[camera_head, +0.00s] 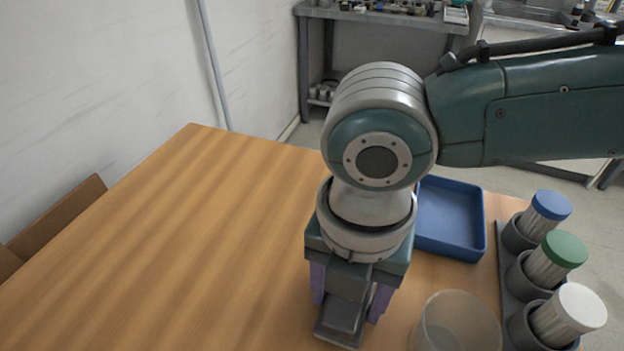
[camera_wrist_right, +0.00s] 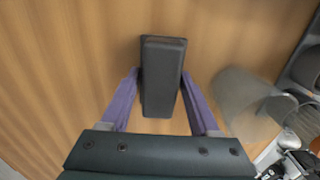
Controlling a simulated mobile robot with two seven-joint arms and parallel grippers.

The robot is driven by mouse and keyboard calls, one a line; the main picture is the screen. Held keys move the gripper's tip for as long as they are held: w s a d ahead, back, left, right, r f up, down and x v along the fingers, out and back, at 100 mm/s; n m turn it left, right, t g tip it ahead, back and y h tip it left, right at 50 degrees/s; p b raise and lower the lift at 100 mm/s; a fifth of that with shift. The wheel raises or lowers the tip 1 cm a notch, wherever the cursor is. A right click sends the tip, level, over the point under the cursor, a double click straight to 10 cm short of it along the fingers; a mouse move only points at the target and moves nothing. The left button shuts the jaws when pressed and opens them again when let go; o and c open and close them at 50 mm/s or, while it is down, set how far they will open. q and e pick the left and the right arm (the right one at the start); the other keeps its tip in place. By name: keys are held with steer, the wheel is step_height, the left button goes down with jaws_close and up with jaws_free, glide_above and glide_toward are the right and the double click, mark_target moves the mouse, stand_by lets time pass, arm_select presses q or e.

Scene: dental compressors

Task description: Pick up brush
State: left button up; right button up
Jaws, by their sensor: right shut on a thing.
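The brush appears to be the dark grey block (camera_head: 339,322) below my right gripper at the front of the wooden table, and it also shows in the right wrist view (camera_wrist_right: 162,65). My right gripper (camera_head: 348,300) points down, its purple fingers on either side of the block. In the right wrist view the gripper (camera_wrist_right: 160,80) is shut on the block, with a finger at each long side. Any bristles are hidden. I cannot tell whether the block touches the table. My left gripper is not in view.
A clear cup (camera_head: 457,325) stands close to the right of the gripper. A blue tray (camera_head: 482,240) lies behind it. A dark rack (camera_head: 507,285) at the right edge holds containers with blue, green and white lids. The table's left side (camera_head: 170,240) is clear.

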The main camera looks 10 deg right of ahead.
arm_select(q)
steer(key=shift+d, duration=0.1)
arm_select(e)
steer(key=c, duration=0.7)
steer(key=shift+r, duration=0.15)
arm_select(q)
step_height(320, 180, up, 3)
steer(key=p, duration=0.3)
arm_select(e)
step_height(320, 180, up, 20)
steer(key=shift+r, duration=0.15)
